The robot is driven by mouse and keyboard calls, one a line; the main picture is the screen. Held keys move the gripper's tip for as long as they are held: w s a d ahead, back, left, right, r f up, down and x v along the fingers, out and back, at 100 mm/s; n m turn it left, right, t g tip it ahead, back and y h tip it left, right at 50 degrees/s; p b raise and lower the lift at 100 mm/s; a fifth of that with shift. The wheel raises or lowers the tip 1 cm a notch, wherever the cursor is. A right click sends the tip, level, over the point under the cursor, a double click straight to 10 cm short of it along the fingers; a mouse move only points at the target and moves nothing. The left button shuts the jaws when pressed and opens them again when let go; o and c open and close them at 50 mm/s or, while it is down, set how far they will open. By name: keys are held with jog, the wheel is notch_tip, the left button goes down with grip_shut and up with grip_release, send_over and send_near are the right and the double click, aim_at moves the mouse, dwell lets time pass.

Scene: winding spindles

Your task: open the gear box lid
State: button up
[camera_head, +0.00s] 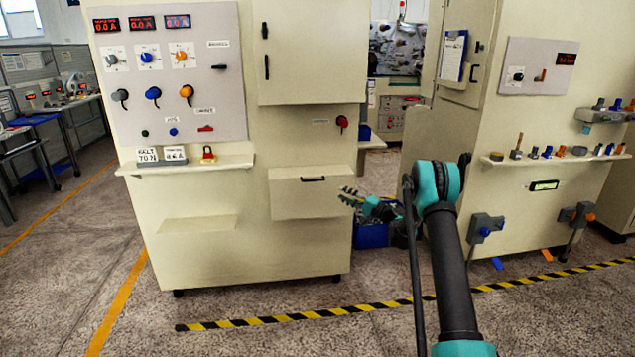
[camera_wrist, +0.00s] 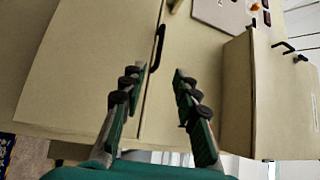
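A cream front panel with a dark bar handle (camera_head: 313,179), which looks like the gear box lid (camera_head: 300,200), stands closed low on the left machine. The wrist view is turned on its side; there the lid (camera_wrist: 85,70) fills the left, with its black handle (camera_wrist: 158,48) near its edge. My gripper (camera_head: 349,197) is at the lid's right side in the head view. In the wrist view my gripper (camera_wrist: 156,74) is open and empty. The handle lies beyond the fingertips, in line with the left part of the gap. No contact shows.
An upper cabinet door (camera_head: 310,55) is shut above the lid. A control panel (camera_head: 170,75) with knobs is at left, over a narrow shelf (camera_head: 185,165). A blue crate (camera_head: 371,236) stands right of the machine. A striped floor line (camera_head: 300,316) runs in front.

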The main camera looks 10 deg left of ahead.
send_near(311, 174)
jog(key=a, duration=0.4)
jog(key=s+a+r, duration=0.1)
jog(key=a, duration=0.1)
jog(key=shift+s+a, duration=0.1)
jog(key=shift+c, duration=0.5)
grip_shut()
